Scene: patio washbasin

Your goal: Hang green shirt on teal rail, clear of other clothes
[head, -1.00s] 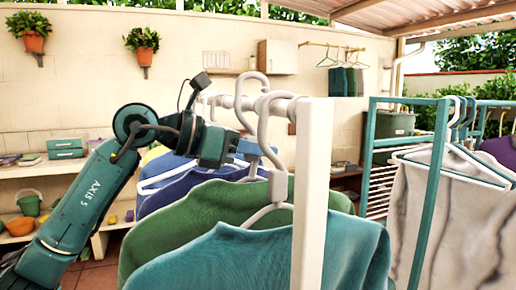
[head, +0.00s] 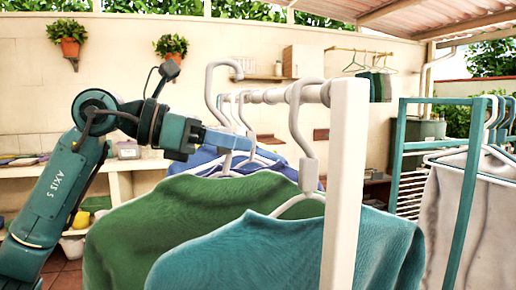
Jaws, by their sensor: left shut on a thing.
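The green shirt (head: 190,215) hangs from a pale hanger (head: 214,88) whose hook stands above and left of the white rail (head: 270,96), seemingly off it. My left gripper (head: 230,140) is shut on this hanger's neck, below the hook. The shirt's right part is hidden behind a teal shirt (head: 290,250). The teal rail's rack (head: 466,190) stands at the right, with a pale grey garment (head: 440,225) on it. The rail's top is partly seen, with several hooks on it. My right gripper is not in view.
The teal shirt's hanger (head: 308,160) hooks over the white rail near its front post (head: 345,180). Blue and purple clothes (head: 205,157) hang behind the green shirt. A wall rail (head: 355,50) with small dark clothes is at the back.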

